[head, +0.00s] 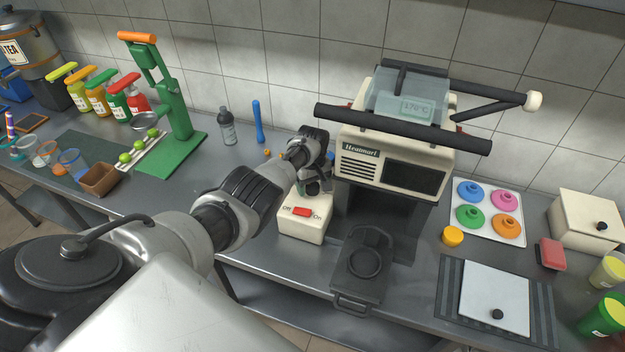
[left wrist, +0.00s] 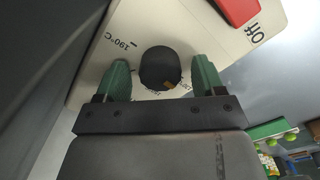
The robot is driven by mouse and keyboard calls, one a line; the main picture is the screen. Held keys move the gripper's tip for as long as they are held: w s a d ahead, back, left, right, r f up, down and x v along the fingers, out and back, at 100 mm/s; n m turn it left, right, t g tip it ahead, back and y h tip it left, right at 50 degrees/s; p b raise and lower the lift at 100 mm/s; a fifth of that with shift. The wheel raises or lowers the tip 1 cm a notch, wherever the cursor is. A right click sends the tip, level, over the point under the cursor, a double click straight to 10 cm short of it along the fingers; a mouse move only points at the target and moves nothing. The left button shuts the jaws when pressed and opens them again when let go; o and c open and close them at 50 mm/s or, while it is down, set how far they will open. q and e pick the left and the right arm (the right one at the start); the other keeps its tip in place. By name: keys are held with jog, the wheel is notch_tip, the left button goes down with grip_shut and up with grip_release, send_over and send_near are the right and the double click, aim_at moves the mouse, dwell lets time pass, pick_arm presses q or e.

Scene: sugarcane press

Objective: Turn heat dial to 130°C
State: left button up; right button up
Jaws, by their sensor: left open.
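The heat dial (left wrist: 158,68) is a black round knob with a small orange mark, on a cream control box (head: 290,225). In the left wrist view it sits between the two green fingertips of my left gripper (left wrist: 161,75). The jaws are open, with a visible gap on each side of the knob. A "190°C" label shows left of the dial; other markings are partly hidden by the gripper. In the head view my left gripper (head: 316,178) is over the back of the box and mostly covers the dial. My right gripper is out of view.
A red Off/On switch (head: 302,211) is in front of the dial. A blue stick (head: 258,122) and a bottle (head: 227,127) stand behind left.

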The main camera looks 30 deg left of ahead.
aim_at(312, 185)
pick_arm(q)
jog(key=shift+r, duration=0.4)
notch_tip(312, 185, up, 10)
jog(key=p, duration=0.1)
jog(key=shift+p, duration=0.3)
jog(key=shift+s+f, duration=0.1)
